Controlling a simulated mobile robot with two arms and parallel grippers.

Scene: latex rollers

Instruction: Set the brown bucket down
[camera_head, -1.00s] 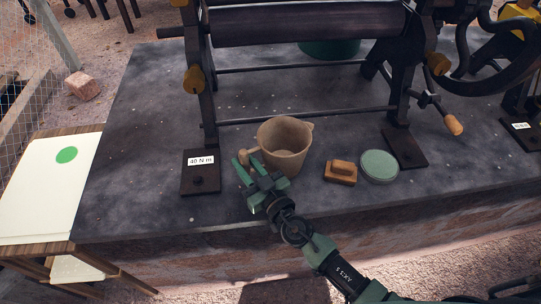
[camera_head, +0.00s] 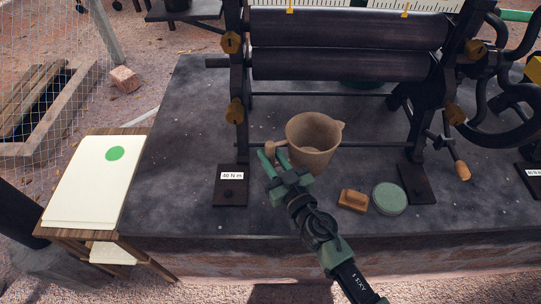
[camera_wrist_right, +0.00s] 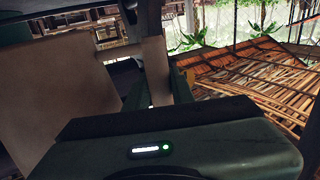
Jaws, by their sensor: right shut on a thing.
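The brown bucket (camera_head: 316,163) is a tan, open-topped vessel with a spout on its right and a stub handle on its left. My right gripper (camera_head: 275,158) is shut on that handle, left of the body. The bucket is upright and seems raised over the dark slab, before the rollers; the gap beneath it is not clear. In the right wrist view the bucket's wall (camera_wrist_right: 50,85) fills the left, and the handle (camera_wrist_right: 156,70) stands at the gripper fingers. My left gripper is not in view.
The dark slab (camera_head: 185,130) carries the roller machine (camera_head: 345,65), a wooden brush (camera_head: 353,200), a round green pad (camera_head: 389,198) and a plate labelled 40 N m (camera_head: 231,193). A side table with a white top (camera_head: 85,190) and green disc (camera_head: 115,153) stands left. The slab's left part is clear.

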